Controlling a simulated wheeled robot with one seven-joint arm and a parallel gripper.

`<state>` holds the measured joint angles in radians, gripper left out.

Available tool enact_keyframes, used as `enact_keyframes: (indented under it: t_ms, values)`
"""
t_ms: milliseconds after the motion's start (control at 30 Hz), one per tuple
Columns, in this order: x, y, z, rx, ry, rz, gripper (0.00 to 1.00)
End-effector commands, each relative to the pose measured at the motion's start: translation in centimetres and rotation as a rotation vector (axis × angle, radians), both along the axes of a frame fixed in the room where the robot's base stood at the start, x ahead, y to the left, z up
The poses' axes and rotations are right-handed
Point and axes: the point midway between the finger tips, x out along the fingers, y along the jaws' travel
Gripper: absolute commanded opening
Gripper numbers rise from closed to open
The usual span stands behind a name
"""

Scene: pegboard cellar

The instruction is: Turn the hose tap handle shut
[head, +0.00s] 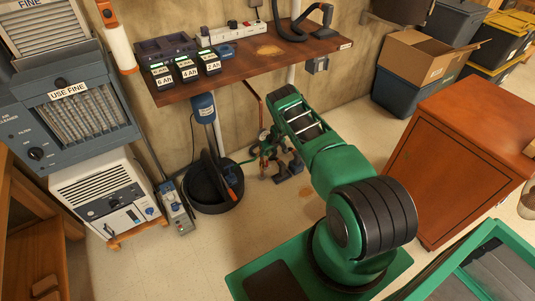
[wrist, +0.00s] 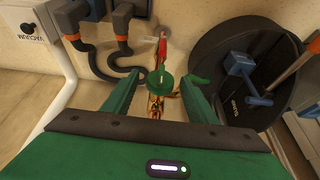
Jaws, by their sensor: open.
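The hose tap shows in the wrist view as a round green part (wrist: 160,84) with brass-coloured metal below it and a slim red piece (wrist: 162,48) above it. I cannot tell for sure which of these is the handle, nor how far it is turned. In the head view the tap (head: 265,147) is small, low by the wall under the bench, left of my arm. My gripper (wrist: 161,76) is open and empty. Its two green fingers stand left and right of the green part, apart from it in the picture. In the head view its fingertips cannot be made out.
A black tub (head: 207,185) stands left of the tap; it also shows in the wrist view (wrist: 238,100). Dark pipe elbows (wrist: 120,62) are near my left finger. The wooden bench (head: 250,62) overhangs the area. A reddish cabinet (head: 455,165) stands right.

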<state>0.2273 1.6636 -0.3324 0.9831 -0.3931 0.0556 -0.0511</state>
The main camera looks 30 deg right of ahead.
Motion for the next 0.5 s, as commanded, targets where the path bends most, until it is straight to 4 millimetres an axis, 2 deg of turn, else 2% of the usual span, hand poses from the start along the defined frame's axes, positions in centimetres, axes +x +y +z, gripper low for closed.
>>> enact_keyframes:
  t_ms: [400,433,500]
  values:
    - [0.24,0.03,-0.55,0.0,0.0,0.0,0.53]
    - [0.23,0.04,-0.55,0.0,0.0,0.0,0.5]
    - [0.23,0.04,-0.55,0.0,0.0,0.0,0.33]
